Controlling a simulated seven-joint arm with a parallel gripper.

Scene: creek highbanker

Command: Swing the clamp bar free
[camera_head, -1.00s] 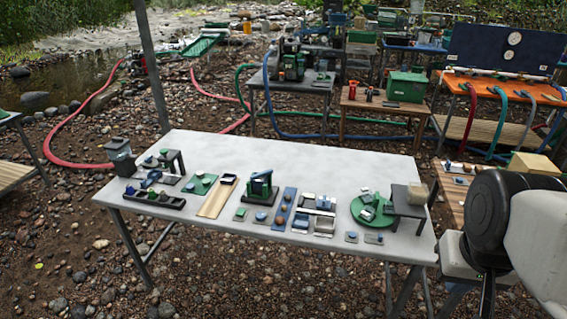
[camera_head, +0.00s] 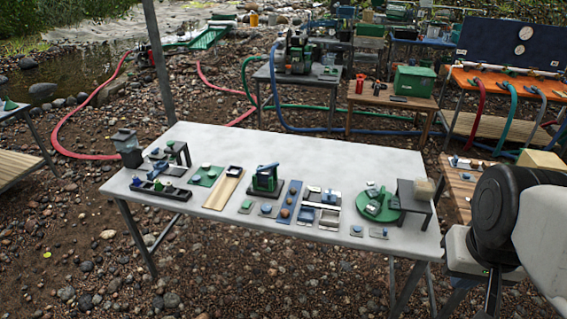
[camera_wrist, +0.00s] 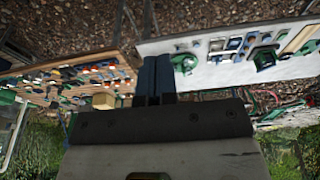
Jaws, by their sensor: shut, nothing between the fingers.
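A small green clamp-like fixture with a blue bar across its top (camera_head: 266,177) stands on a dark base in the middle of the pale table (camera_head: 200,140). I cannot tell for sure that this is the clamp bar, or whether it is fastened. The fixture also shows small in the wrist view (camera_wrist: 264,59). My gripper (camera_wrist: 153,60) is shut and empty, its two dark blue fingers side by side. It is well away from the fixture. In the head view my arm is at the right edge, beyond the table's right end, and the fingertips are not clear.
A green turntable (camera_head: 378,207) and a dark stand (camera_head: 415,197) occupy the table's right end. Several small trays and parts line its front. A black tray (camera_head: 160,189) and a lantern-like box (camera_head: 127,146) are at the left. The table's back strip is clear.

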